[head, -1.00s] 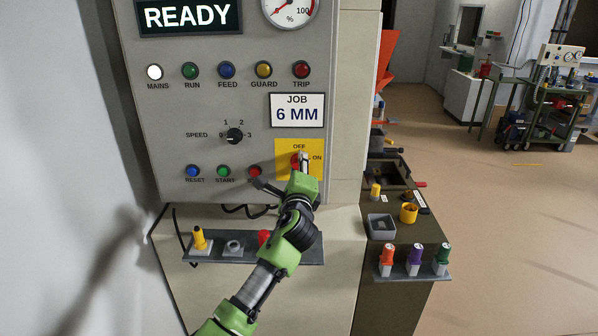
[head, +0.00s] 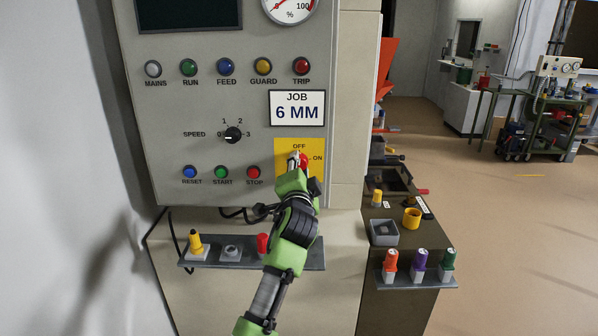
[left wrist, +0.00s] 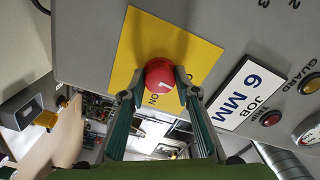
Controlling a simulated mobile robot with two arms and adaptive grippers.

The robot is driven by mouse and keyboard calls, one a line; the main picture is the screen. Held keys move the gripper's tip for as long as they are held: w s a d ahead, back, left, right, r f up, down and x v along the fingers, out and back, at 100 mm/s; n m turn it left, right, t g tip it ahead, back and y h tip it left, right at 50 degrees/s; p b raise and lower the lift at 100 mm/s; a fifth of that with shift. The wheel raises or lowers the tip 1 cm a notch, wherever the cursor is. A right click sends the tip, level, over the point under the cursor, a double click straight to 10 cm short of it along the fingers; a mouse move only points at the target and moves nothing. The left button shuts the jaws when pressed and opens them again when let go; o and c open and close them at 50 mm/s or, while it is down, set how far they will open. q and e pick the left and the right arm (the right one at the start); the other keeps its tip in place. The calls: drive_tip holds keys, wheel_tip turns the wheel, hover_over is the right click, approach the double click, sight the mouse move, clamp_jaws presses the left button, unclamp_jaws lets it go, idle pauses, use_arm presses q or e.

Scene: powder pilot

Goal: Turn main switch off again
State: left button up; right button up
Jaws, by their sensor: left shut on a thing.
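The main switch is a red knob (head: 303,161) on a yellow plate (head: 282,146) marked OFF above and ON to the right. My left gripper (head: 296,159) is at the knob and partly hides it. In the left wrist view the round red knob (left wrist: 160,71) sits between the two fingertips of my left gripper (left wrist: 161,84), which are shut on it. A short white mark shows on the knob. The display (head: 189,14) at the top of the panel is dark, and the MAINS lamp (head: 153,69) is grey and unlit. My right gripper is not in view.
The RESET, START and STOP buttons (head: 254,172) are just left of the switch. A shelf (head: 215,256) with a yellow-topped piece (head: 195,242) is below. Open floor lies beyond.

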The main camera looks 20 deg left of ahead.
use_arm(q)
drive_tip(key=shift+f+n, duration=0.1)
drive_tip(key=shift+n, duration=0.5)
drive_tip(key=shift+o, duration=0.2)
drive_tip(key=shift+c, duration=0.2)
drive_tip(key=o, duration=1.1)
drive_tip(key=v, duration=0.7)
drive_tip(key=shift+s, duration=0.3)
